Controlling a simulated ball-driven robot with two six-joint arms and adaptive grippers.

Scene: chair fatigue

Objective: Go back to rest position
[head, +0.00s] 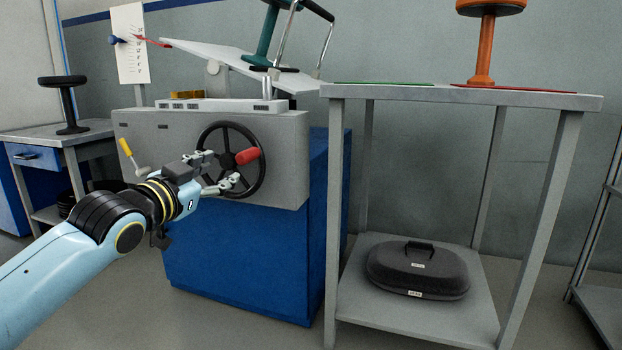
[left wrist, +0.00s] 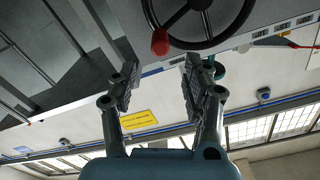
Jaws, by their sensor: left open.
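My left gripper (head: 222,170) is open, in front of the left part of a black handwheel (head: 204,138) on the grey machine. The wheel has a red knob (head: 248,156) at its right side in the head view. In the left wrist view, the open fingers (left wrist: 161,76) have nothing between them. The wheel (left wrist: 200,43) and its red knob (left wrist: 160,42) show there beyond the fingertips, apart from them. My right gripper is in neither view.
The machine's blue base (head: 240,255) stands below the wheel. A yellow-handled crank (head: 126,147) is left of my gripper. A grey table (head: 450,97) stands to the right, with an orange stool (head: 483,45) on top and a black case (head: 417,268) on its lower shelf.

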